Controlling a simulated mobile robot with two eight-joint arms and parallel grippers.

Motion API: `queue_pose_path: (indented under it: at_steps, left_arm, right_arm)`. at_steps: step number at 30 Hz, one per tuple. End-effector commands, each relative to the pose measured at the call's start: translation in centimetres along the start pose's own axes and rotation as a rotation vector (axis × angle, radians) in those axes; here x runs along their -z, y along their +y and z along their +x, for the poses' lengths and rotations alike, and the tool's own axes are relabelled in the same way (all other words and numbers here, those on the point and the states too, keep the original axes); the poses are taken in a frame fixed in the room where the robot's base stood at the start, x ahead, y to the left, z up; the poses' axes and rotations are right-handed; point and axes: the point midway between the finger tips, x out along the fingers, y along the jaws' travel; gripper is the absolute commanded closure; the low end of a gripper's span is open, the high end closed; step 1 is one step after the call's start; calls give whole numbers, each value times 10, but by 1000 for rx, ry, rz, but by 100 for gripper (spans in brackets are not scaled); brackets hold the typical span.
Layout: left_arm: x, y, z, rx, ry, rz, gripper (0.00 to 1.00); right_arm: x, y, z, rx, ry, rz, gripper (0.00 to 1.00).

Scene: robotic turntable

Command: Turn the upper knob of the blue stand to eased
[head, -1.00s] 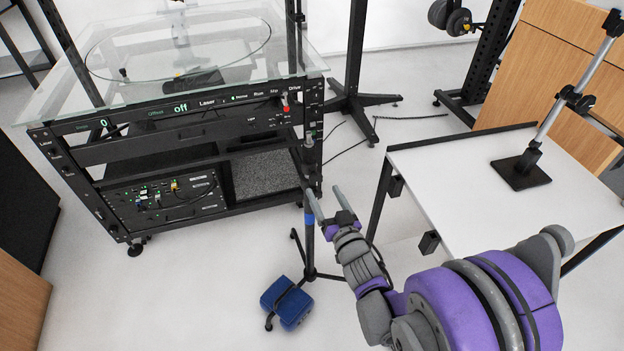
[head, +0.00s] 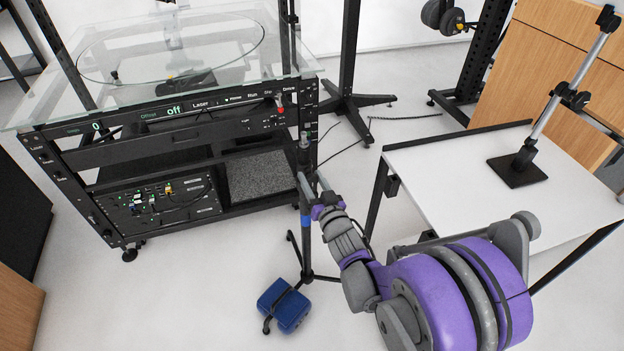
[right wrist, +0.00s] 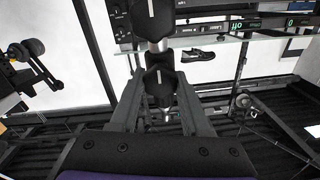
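The blue stand is a thin dark pole with a blue band (head: 306,228), on tripod legs beside the rack. In the right wrist view, two black knobs with white marks sit on its pole. That picture is upside down, so the knob (right wrist: 160,85) lower in it appears to be the upper one. My right gripper (right wrist: 160,108) is open, with one finger on each side of that knob; contact cannot be told. In the head view my right gripper (head: 311,180) reaches the pole from the right, and its fingers partly hide it. My left gripper is out of view.
The black rack with a glass top (head: 110,95) stands left of the pole. A white table (head: 440,190) with a clamp stand (head: 520,165) is on the right. A blue sandbag (head: 285,305) lies at the stand's foot.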

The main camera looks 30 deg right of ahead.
Motion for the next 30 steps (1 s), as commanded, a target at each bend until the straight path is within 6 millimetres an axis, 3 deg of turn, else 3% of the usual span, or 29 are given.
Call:
queue_pose_path:
  at_steps: [1, 5, 6, 17, 30]
  left_arm:
    - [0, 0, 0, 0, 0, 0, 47]
    - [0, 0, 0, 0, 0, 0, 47]
    - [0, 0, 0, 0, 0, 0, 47]
    - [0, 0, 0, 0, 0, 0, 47]
    - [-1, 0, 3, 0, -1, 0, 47]
  right_arm:
    - [0, 0, 0, 0, 0, 0, 76]
    - [0, 0, 0, 0, 0, 0, 99]
    - [0, 0, 0, 0, 0, 0, 100]
    - [0, 0, 0, 0, 0, -53, 100]
    - [0, -1, 0, 0, 0, -393, 100]
